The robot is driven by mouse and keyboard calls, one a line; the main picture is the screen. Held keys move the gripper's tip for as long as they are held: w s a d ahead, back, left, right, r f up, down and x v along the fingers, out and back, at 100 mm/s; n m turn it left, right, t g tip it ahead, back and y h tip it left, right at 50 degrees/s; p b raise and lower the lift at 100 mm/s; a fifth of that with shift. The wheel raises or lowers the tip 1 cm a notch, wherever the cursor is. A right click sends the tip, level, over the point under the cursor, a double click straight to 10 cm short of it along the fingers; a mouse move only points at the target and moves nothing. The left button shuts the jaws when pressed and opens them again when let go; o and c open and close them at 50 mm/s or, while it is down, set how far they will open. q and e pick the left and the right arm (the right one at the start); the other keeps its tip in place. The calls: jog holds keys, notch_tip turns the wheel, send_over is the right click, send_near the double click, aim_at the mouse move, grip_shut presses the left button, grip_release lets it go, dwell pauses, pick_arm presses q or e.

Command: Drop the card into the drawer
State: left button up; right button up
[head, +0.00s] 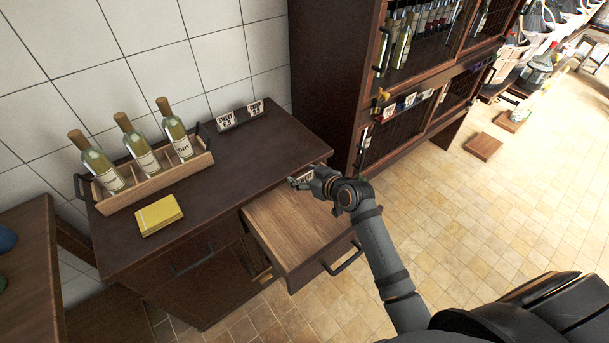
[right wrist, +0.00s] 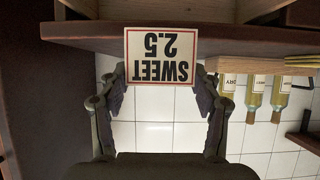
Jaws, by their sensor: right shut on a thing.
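In the head view the card is mostly hidden by the gripper. The drawer (head: 300,225) is pulled out from the dark cabinet, and its bare wooden floor shows no contents. The gripper is at the drawer's back right, near the cabinet top's edge. My left gripper is not in view.
On the cabinet top (head: 210,190) stand a wooden tray (head: 197,167) with three bottles, a yellow pad (head: 159,214) and a dark holder (head: 240,116) with small price cards. A tall bottle cabinet (head: 335,80) stands right behind the drawer. The drawer's handle (head: 343,260) juts forward.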

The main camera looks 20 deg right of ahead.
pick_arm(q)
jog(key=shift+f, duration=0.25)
pick_arm(e)
jog(key=shift+f, duration=0.25)
jog(key=o, duration=0.9)
jog(key=shift+v, duration=6.05)
jog(key=shift+s+f, duration=0.1)
